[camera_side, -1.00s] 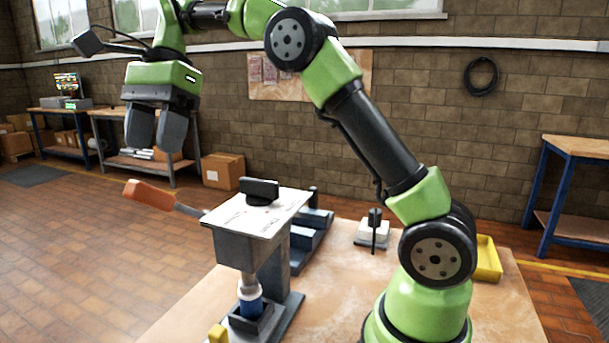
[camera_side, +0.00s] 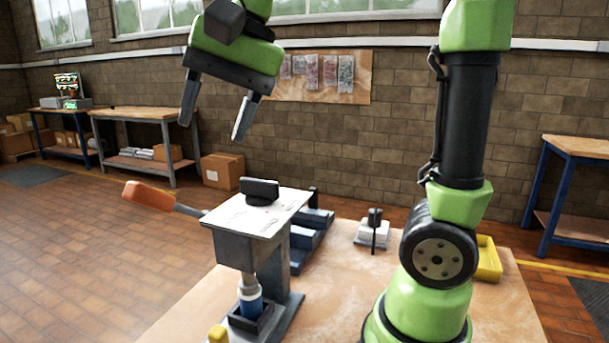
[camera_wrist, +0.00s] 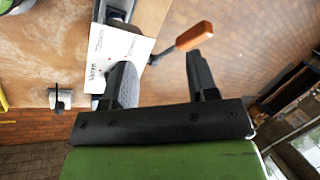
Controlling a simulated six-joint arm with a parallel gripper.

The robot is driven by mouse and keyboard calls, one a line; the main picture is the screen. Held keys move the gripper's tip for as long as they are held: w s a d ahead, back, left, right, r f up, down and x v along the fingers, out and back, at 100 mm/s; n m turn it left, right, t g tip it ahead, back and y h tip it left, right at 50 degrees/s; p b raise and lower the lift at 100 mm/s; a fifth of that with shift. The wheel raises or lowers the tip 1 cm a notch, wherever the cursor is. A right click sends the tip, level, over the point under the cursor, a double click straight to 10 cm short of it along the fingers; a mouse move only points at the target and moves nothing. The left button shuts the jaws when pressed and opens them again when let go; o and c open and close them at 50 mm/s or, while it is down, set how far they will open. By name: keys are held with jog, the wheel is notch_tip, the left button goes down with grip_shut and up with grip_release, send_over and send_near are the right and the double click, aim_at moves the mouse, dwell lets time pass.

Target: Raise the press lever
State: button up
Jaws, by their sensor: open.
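The press lever has an orange handle (camera_side: 148,196) on a grey rod and sticks out to the left of the press head (camera_side: 256,218) in the side view. The rod rises slightly toward the handle's outer end. In the wrist view the orange lever handle (camera_wrist: 194,36) shows beyond the fingers. My gripper (camera_side: 213,130) is open and empty, above the press and well clear of the lever. Its fingers (camera_wrist: 160,75) stand wide apart in the wrist view. A blue and white cylinder (camera_side: 250,302) stands under the press ram.
Blue stepped blocks (camera_side: 308,240), a white block with a black post (camera_side: 374,232) and a yellow bin (camera_side: 488,260) are on the wooden table (camera_side: 340,300). Space left of the lever is open.

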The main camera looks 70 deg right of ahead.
jog(key=s+f+n+t, duration=0.3)
jog(key=s+f+n, duration=0.3)
jog(key=s, duration=0.4)
jog(key=shift+s+d+t+h, duration=0.15)
jog(key=shift+s+t+h, duration=0.2)
jog(key=shift+t+h, duration=0.05)
jog(key=m+g+y, duration=0.2)
jog(key=m+g, duration=0.5)
jog(key=m, duration=0.6)
send_near(146, 205)
jog(key=shift+w+d+f, duration=0.3)
jog(key=shift+w+d, duration=0.25)
jog(key=shift+d, duration=0.15)
jog(key=shift+w+f+m+y, duration=0.2)
jog(key=shift+f+m+y, duration=0.05)
jog(key=shift+m+y, duration=0.05)
jog(key=x, duration=0.9)
jog(key=shift+s+a+f, duration=0.1)
jog(key=shift+a+f, duration=0.1)
jog(key=shift+f, duration=0.15)
